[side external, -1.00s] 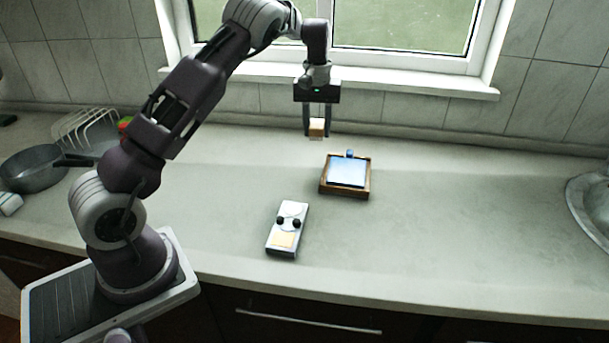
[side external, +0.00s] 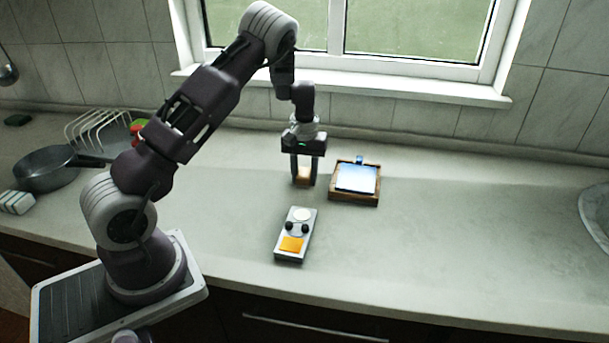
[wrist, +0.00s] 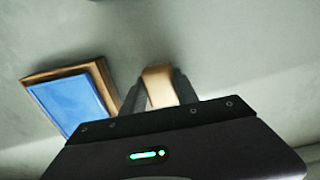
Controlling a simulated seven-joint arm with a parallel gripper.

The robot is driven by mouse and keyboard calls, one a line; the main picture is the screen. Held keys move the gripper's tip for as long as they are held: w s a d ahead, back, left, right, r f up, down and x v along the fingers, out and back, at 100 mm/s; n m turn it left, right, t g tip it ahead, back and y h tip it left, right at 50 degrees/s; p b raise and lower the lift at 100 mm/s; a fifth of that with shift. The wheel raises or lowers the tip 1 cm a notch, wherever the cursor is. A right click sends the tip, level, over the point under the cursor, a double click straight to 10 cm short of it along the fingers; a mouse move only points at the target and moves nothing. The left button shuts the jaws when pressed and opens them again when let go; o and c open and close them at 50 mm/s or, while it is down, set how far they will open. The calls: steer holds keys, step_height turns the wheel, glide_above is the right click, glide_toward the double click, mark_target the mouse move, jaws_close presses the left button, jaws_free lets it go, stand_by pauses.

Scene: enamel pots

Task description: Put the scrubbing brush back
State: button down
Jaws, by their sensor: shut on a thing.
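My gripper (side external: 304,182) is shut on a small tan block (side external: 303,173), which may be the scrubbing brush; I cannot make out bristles. The gripper points down, just left of a shallow wooden tray (side external: 352,200), and the block is low over the counter. I cannot tell whether it touches the surface. In the wrist view the tan block (wrist: 158,86) sits between my fingers (wrist: 160,88), with the wooden tray (wrist: 106,84) to its left. A flat blue panel (wrist: 72,103) fills most of the tray.
A grey device (side external: 289,256) with two black knobs and an orange patch lies in front of my gripper. A pan (side external: 45,172), a wire rack (side external: 92,128) and a pale ribbed item (side external: 16,202) are at left. A sink (side external: 598,215) is at far right. Counter right of the tray is clear.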

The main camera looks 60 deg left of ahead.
mark_target(305, 173)
steer(key=c, duration=0.9)
jaws_free()
steer(key=shift+f, duration=0.1)
step_height(305, 173, up, 12)
steer(key=s+d+r+m+t+h, duration=0.1)
steer(key=s+d+r, duration=0.1)
steer(key=d+r, duration=0.3)
steer(key=s+d+r+m+t, duration=0.1)
steer(key=s+d+r, duration=0.2)
steer(key=d+r, duration=0.15)
steer(key=s+d+r+m+t, duration=0.1)
steer(key=s+d+r+m, duration=0.2)
steer(key=s+d+r, duration=0.55)
steer(key=s+d+f+m+t, duration=0.1)
steer(key=s, duration=0.3)
steer(key=s+d+f+m, duration=0.1)
steer(key=s+d, duration=0.1)
steer(key=s, duration=0.3)
steer(key=s+d+f+m+t+y, duration=0.1)
steer(key=s+m, duration=0.1)
steer(key=s, duration=0.3)
steer(key=shift+s+d+f+t, duration=0.15)
steer(key=shift+d+t, duration=0.15)
